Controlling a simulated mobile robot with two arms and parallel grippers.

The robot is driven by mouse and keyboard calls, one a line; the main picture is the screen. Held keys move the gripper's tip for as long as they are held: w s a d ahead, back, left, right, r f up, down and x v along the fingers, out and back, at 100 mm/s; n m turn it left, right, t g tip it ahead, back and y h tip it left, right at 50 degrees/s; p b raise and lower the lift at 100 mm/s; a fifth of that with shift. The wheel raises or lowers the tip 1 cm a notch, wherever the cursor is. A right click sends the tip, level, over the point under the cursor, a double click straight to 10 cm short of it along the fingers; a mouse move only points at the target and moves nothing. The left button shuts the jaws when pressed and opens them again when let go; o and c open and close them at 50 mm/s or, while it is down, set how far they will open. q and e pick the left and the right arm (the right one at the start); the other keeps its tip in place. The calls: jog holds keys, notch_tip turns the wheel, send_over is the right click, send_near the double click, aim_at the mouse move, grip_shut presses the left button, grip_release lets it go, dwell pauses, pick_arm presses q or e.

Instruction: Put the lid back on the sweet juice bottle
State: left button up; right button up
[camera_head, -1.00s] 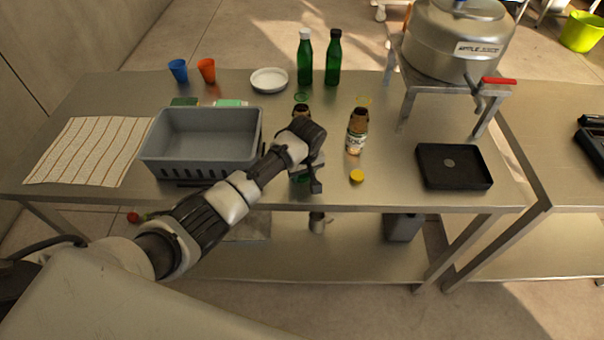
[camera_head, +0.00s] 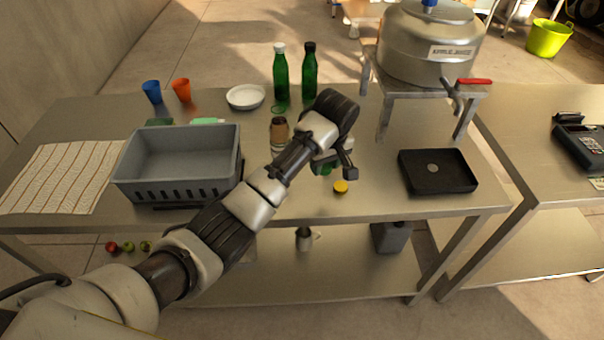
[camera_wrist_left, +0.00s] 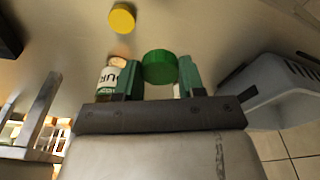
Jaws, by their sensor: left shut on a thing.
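My left gripper (camera_head: 333,163) is over the table in front of the bottles. It is shut on a green lid (camera_wrist_left: 160,67), which sits between its green fingertips in the left wrist view. A brown-necked juice bottle (camera_head: 279,132) stands open behind and left of the gripper; its label is not readable. A second bottle (camera_wrist_left: 107,80) shows in the left wrist view beside the fingers, its label partly reading "OUR"; my arm hides it in the head view. A yellow lid (camera_head: 340,187) lies near the table's front; it also shows in the left wrist view (camera_wrist_left: 122,18). My right gripper is out of view.
A grey basket (camera_head: 180,186) is left of the arm. A black tray (camera_head: 437,171) is on the right, below the press (camera_head: 430,45) on its stand. Green bottles (camera_head: 281,75) and a white plate (camera_head: 245,97) are at the back. The front edge right of the yellow lid is clear.

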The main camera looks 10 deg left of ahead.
pick_arm(q)
jog(key=shift+w+d+r, duration=0.1)
jog(key=shift+d+r, duration=0.45)
jog(key=shift+d, duration=0.35)
jog(key=shift+a, duration=0.15)
jog(key=s+a+r+m, duration=0.25)
jog(key=s+a, duration=0.35)
jog(key=a, duration=0.3)
jog(key=s+a+m, duration=0.2)
jog(key=s, duration=0.6)
jog(key=s+a+m+h, duration=0.1)
jog(key=s+a+m, duration=0.1)
jog(key=s, duration=0.7)
jog(key=shift+a+f+m, duration=0.15)
jog(key=shift+f+m, duration=0.2)
jog(key=shift+m, duration=0.2)
jog(key=shift+w, duration=0.15)
